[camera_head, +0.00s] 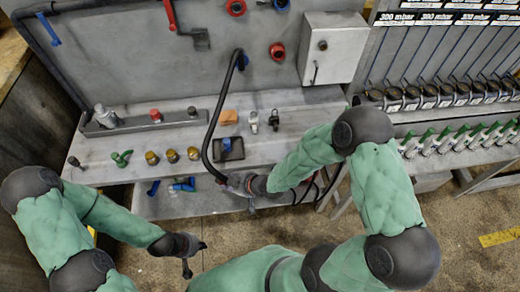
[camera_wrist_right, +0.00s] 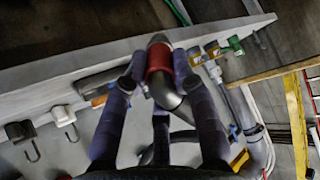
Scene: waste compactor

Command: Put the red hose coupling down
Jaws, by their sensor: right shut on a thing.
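The red hose coupling (camera_wrist_right: 159,57) shows in the right wrist view as a red band on a grey and black hose end. My right gripper (camera_wrist_right: 157,72) is shut on it, with one finger on each side. In the head view my right gripper (camera_head: 238,183) is at the front edge of the workbench (camera_head: 290,150), and the coupling is mostly hidden there. The black hose (camera_head: 211,125) runs from the back panel down to this gripper. My left gripper (camera_head: 194,256) is low, in front of the bench over the floor; its fingers look spread and empty.
On the bench are brass fittings (camera_head: 172,156), a green fitting (camera_head: 121,158), an orange block (camera_head: 228,116), a black tray (camera_head: 229,149) and padlocks (camera_head: 273,119). Blue parts (camera_head: 183,185) lie on a lower shelf. A grey box (camera_head: 332,47) hangs on the panel.

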